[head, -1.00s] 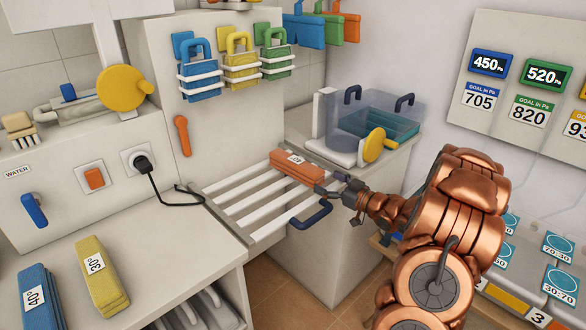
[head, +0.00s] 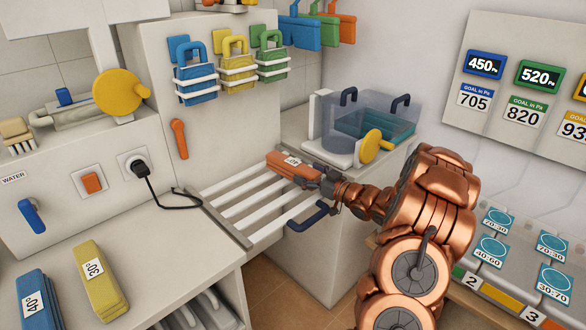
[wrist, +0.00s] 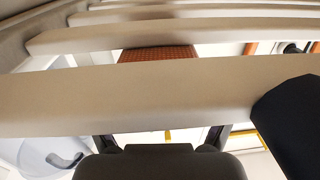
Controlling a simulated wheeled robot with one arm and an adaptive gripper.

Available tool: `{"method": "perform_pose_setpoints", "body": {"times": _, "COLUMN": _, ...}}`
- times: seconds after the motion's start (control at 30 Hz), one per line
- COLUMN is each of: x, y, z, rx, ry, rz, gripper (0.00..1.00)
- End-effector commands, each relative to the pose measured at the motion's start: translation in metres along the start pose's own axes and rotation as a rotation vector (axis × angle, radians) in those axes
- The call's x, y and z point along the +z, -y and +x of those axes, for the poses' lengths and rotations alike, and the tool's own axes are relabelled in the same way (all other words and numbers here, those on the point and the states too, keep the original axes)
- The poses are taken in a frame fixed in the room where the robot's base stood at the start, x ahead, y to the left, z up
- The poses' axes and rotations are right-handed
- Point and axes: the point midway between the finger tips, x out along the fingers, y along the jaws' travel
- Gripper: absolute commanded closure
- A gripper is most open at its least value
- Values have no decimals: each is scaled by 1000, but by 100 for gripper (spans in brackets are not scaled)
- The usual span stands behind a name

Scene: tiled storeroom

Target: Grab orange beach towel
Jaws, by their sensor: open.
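The head view does not clearly show whether the fingers touch or straddle the towel. The wrist view shows the dark fingers (wrist: 165,138) at the bottom, close to a slat.
A dark blue handle (head: 308,217) sticks out at the rack's front. A clear bin (head: 372,118) with a yellow knob stands behind my gripper. A blue towel (head: 38,300) and a yellow towel (head: 101,281) lie on the left counter. A black cable (head: 170,204) runs beside the rack.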

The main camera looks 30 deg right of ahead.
Motion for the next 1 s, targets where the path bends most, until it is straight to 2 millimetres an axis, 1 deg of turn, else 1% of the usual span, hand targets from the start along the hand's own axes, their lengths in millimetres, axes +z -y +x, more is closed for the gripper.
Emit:
{"method": "perform_pose_setpoints", "body": {"times": 0.03, "x": 0, "y": 1, "z": 4, "rx": -2, "ry": 0, "rz": 1, "gripper": 12}}
{"method": "perform_pose_setpoints", "body": {"times": 0.13, "x": 0, "y": 1, "z": 9, "rx": -1, "ry": 0, "rz": 1, "gripper": 12}}
{"method": "perform_pose_setpoints", "body": {"times": 0.43, "x": 0, "y": 0, "z": 10, "rx": 1, "ry": -1, "rz": 1, "gripper": 14}}
{"method": "perform_pose_setpoints", "body": {"times": 1.0, "x": 0, "y": 0, "z": 10, "rx": 1, "ry": -1, "rz": 0, "gripper": 73}}
